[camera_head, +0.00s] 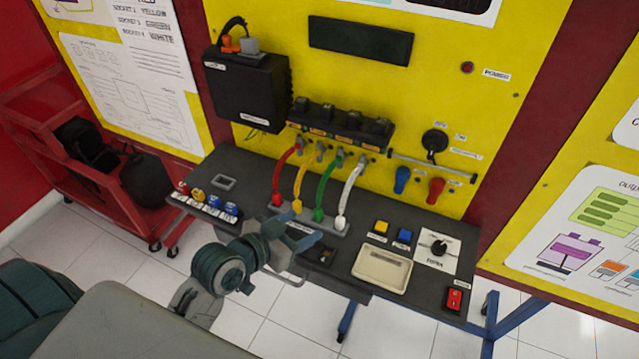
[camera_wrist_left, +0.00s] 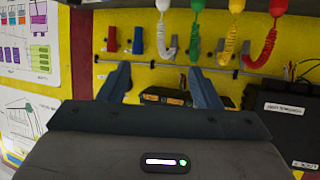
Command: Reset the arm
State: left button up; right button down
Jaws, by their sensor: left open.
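My left arm reaches in from the lower left in the head view. Its gripper (camera_head: 300,228) is open and empty, with blue fingers above the front of the black bench (camera_head: 455,255), near the plug holder. In the left wrist view the two fingers of the left gripper (camera_wrist_left: 160,82) stand apart with nothing between them. Red, yellow, green and white coiled cables (camera_head: 330,185) run from the sockets on the yellow panel (camera_head: 480,50) down to the grey holder (camera_head: 300,216). My right gripper is not in view.
A beige tray (camera_head: 382,270), a dial (camera_head: 438,247) and a red switch (camera_head: 453,299) lie right of the gripper. Small coloured knobs (camera_head: 207,200) line the bench's left end. A black box (camera_head: 250,90) is fixed to the panel. A red cart (camera_head: 40,110) stands at left.

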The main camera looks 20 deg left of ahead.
pick_arm(q)
jog(key=s+a+f+n+g+y, duration=0.25)
jog(key=s+f+g, duration=0.3)
jog(key=s, duration=0.35)
jog(key=s+a+f+n+g+y, duration=0.1)
jog(key=s+a+f+g+y, duration=0.25)
jog(key=s+f, duration=0.35)
notch_tip(320, 180, down, 33)
jog(key=a+g+b, duration=0.1)
jog(key=a+b, duration=0.2)
jog(key=b, duration=0.2)
jog(key=s+f+b, duration=0.2)
jog(key=s+f, duration=0.7)
jog(key=f, duration=0.2)
jog(key=s+f+g+b, duration=0.1)
jog(key=s+f+b, duration=0.1)
jog(key=s+f, duration=0.7)
notch_tip(320, 180, down, 3)
jog(key=shift+s+a+f+h, duration=0.2)
jog(key=shift+s+a+h, duration=0.1)
jog(key=shift+s+a, duration=0.1)
